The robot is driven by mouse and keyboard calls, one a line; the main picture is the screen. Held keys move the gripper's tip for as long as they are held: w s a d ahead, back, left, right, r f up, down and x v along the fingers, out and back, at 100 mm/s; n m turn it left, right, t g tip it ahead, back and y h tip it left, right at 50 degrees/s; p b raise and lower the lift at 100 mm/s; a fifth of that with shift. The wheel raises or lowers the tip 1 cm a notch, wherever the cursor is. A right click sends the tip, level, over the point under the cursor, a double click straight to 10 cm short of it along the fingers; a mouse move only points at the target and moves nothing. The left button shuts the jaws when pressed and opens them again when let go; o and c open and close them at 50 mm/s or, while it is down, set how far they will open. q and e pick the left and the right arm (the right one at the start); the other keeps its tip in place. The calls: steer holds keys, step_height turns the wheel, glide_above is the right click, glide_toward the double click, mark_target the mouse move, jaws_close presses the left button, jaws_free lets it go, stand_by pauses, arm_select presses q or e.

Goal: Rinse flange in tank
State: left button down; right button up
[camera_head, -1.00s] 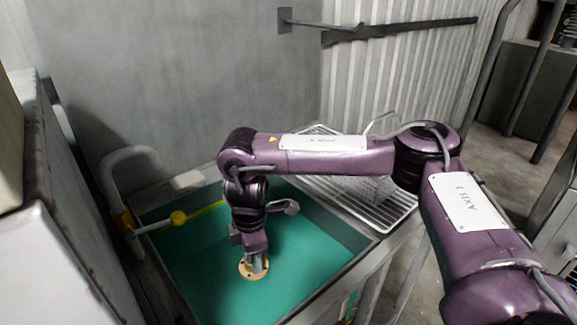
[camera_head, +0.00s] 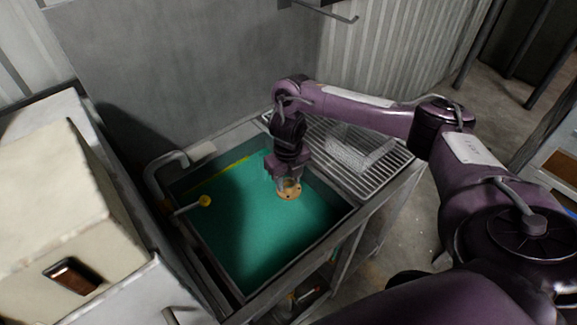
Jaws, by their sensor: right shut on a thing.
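The tank (camera_head: 345,212) is a grey metal basin filled with green liquid. My right gripper (camera_head: 288,183) points down over the tank's right rear part and is shut on the flange (camera_head: 289,193). The flange is a tan, round ring with small holes, held level at the gripper's tips. It is at or just above the green surface; I cannot tell whether it touches. The upper part of the flange is partly hidden by the gripper. My left gripper is not in view.
A wire drying rack (camera_head: 376,181) adjoins the tank on the right. A beige box (camera_head: 75,215) fills the left foreground. A grey wall (camera_head: 190,65) stands behind.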

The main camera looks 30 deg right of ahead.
steer(key=shift+d+f, duration=0.1)
step_height(320, 180, down, 2)
steer(key=shift+b, duration=1.2)
step_height(320, 180, down, 25)
steer(key=b, duration=2)
steer(key=shift+b, duration=0.35)
steer(key=shift+f+b, duration=0.75)
steer(key=shift+r, duration=0.2)
steer(key=shift+r+p, duration=0.8)
steer(key=shift+f, duration=0.15)
